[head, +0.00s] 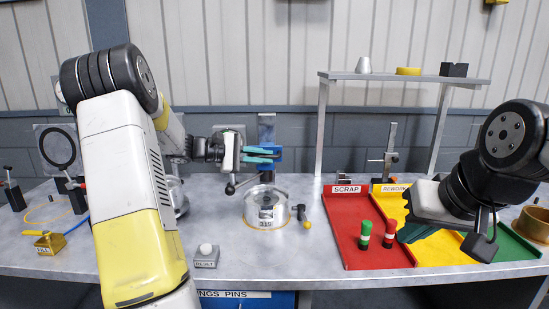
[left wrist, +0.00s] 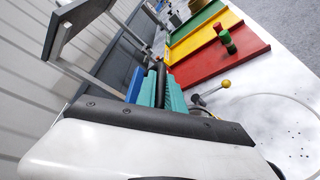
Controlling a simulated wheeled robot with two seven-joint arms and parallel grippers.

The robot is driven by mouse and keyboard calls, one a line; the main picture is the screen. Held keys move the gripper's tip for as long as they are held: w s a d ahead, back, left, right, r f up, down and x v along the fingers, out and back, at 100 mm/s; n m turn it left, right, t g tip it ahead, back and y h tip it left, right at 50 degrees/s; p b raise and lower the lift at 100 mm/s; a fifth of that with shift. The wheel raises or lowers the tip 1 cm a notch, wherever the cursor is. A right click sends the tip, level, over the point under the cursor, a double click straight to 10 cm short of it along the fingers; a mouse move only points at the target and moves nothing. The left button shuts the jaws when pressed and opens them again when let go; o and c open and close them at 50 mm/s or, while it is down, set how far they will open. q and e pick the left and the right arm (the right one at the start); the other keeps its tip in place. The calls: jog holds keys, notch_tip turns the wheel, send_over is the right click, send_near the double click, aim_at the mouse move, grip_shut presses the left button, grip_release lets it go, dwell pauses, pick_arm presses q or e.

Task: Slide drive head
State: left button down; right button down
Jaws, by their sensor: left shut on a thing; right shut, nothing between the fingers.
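The drive head seems to be the blue block (head: 276,158) on an upright metal post (head: 266,130) behind the middle of the bench. My left gripper (head: 263,154) is shut on it, its teal fingers pointing right. In the left wrist view the teal fingers (left wrist: 168,90) close around a dark bar, with blue (left wrist: 135,84) beside them; the grip is partly hidden. A round metal housing (head: 265,206) with a label sits on the bench below. My right gripper (head: 416,232) is shut and empty above the yellow tray.
A red scrap tray (head: 345,215) holds a green and a red peg. Yellow (head: 398,207) and green (head: 515,246) trays lie to its right. A reset button box (head: 206,256) stands at the front. A shelf (head: 405,77) rises behind. A yellow-knobbed lever (head: 306,223) is right of the housing.

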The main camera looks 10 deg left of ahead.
dwell(0.9)
pick_arm(q)
notch_tip(320, 180, down, 8)
dwell(0.3)
jog(key=c, duration=1.5)
grip_release()
jog(key=shift+o, duration=0.2)
jog(key=v, duration=0.8)
jog(key=shift+d, duration=0.15)
